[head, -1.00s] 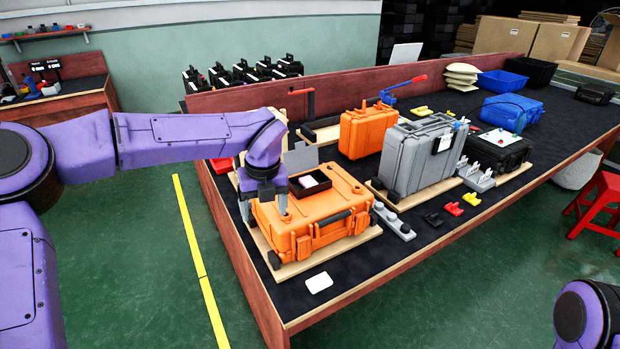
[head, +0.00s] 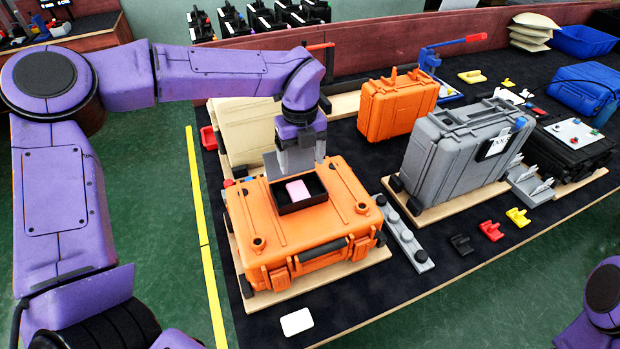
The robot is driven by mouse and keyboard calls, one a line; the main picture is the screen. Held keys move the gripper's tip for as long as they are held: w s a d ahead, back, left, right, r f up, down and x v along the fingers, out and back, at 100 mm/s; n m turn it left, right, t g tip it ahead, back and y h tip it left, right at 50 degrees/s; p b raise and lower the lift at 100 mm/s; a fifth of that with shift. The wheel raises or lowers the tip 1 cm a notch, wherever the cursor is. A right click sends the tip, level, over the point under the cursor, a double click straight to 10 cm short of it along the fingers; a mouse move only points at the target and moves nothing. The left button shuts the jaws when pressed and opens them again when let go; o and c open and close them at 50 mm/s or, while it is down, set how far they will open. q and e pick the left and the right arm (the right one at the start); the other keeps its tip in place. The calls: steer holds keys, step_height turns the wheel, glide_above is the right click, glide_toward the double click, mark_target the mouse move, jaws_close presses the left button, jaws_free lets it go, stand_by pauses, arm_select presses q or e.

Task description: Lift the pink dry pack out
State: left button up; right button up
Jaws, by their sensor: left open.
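The pink dry pack (head: 297,190) lies in a small black open box (head: 316,186) on top of the orange case (head: 300,225), which lies flat on a wooden board. My left gripper (head: 300,172) points down over the back part of the box, just behind the pack as seen here. It is open, and I see nothing held in it. Its fingertips are partly hard to make out against the box and the grey plate beside them. My right gripper is out of view; only a bit of my right arm shows at the lower right corner.
A beige case (head: 243,130) stands behind my left gripper. An upright orange case (head: 398,104) and a grey case (head: 455,155) stand to the right. A grey strip with knobs (head: 405,235) lies beside the orange case. A white card (head: 297,321) lies at the front.

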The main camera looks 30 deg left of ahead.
mark_target(298, 191)
arm_select(q)
steer(key=s+f+p, duration=0.1)
steer(key=s, duration=0.1)
steer(key=s+f+p, duration=0.1)
steer(key=f, duration=0.1)
steer(key=shift+s+a+f, duration=0.1)
steer(key=shift+s+f, duration=0.1)
steer(key=shift+s, duration=0.15)
steer(key=f, duration=0.1)
steer(key=w+f, duration=0.1)
steer(key=f, duration=0.1)
steer(key=w+f, duration=0.1)
steer(key=shift+w+f, duration=0.2)
steer(key=shift+f, duration=0.05)
steer(key=shift+s+r, duration=0.2)
steer(key=shift+s, duration=0.2)
steer(key=shift+c, duration=0.3)
steer(key=shift+s+r, duration=0.1)
steer(key=shift+s, duration=0.05)
steer(key=c, duration=1.1)
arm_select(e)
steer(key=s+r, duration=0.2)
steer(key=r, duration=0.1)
